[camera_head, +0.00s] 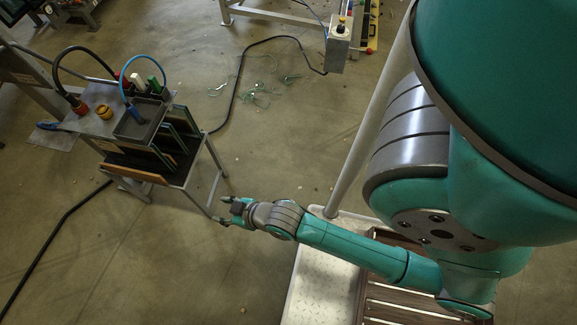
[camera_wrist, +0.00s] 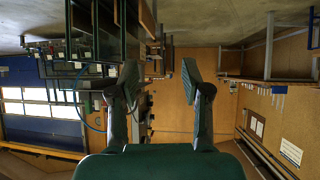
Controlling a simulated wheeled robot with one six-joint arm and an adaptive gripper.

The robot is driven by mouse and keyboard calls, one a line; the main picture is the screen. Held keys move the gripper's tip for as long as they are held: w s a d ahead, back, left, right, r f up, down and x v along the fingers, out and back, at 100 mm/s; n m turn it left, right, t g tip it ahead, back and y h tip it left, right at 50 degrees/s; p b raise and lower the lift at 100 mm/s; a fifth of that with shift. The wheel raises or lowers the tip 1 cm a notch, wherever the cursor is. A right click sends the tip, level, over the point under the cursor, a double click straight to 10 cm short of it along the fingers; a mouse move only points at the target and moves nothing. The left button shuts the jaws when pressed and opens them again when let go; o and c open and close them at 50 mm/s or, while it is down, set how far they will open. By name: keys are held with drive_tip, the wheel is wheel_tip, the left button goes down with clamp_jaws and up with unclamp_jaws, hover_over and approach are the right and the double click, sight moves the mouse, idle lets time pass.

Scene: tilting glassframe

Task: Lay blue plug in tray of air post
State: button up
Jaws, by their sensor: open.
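The air post (camera_head: 105,122) stands at upper left in the head view, a small metal stand with a grey top. A dark open tray (camera_head: 128,131) sits at its right edge. The blue plug (camera_head: 136,115) shows at the lower end of a looping blue hose, at the tray; I cannot tell whether it rests inside or hangs over it. My gripper (camera_head: 229,211) is to the right of and nearer than the post, clear of it. In the wrist view my gripper (camera_wrist: 161,78) is open with nothing between its fingers.
A black hose with a red-orange fitting (camera_head: 79,107), a yellow knob (camera_head: 103,112) and white and green plugs (camera_head: 154,84) share the post's top. Framed panes (camera_head: 183,130) lean below the tray. Green scraps (camera_head: 257,92) and a black cable lie on otherwise open floor.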

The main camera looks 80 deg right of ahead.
drive_tip(key=s+a+r+t, duration=0.2)
drive_tip(key=s+r, duration=0.6)
drive_tip(key=s, duration=0.2)
drive_tip(key=s+a+r+t+y, duration=0.1)
drive_tip(key=s+a+r, duration=0.1)
drive_tip(key=s+r, duration=0.5)
drive_tip(key=s, duration=0.3)
drive_tip(key=shift+s+r+n+t, duration=0.25)
drive_tip(key=shift+r+n+t, duration=0.05)
drive_tip(key=shift+r+t, duration=0.1)
